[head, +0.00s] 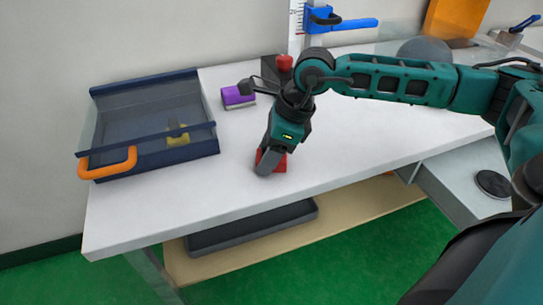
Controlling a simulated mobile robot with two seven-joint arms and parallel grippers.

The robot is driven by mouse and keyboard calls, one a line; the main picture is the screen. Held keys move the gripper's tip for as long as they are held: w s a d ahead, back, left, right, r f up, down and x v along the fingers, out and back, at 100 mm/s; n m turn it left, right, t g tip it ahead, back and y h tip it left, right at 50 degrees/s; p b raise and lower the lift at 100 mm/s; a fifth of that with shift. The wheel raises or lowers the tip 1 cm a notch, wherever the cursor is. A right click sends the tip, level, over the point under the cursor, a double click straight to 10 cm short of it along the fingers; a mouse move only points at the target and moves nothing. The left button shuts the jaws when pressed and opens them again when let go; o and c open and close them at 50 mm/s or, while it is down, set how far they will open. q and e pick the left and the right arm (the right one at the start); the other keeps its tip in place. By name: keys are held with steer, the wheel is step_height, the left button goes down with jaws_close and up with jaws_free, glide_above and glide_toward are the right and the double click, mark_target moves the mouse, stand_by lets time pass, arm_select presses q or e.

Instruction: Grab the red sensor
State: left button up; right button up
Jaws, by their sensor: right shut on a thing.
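The red sensor (280,164) is a small red block on the white table, near its front edge. My right gripper (270,163) reaches down over it and is shut on it. The fingers hide part of the sensor, and I cannot tell whether it touches the table. My left gripper is not in view.
A dark blue bin (150,155) with an orange handle (108,164) stands at the left, with a yellow thing (177,135) inside. A purple block (237,96) lies behind my gripper. A blue clamp (340,20) stands at the back. The table's front left is clear.

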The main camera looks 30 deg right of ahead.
steer(key=shift+c, duration=1.3)
steer(key=shift+r, duration=0.1)
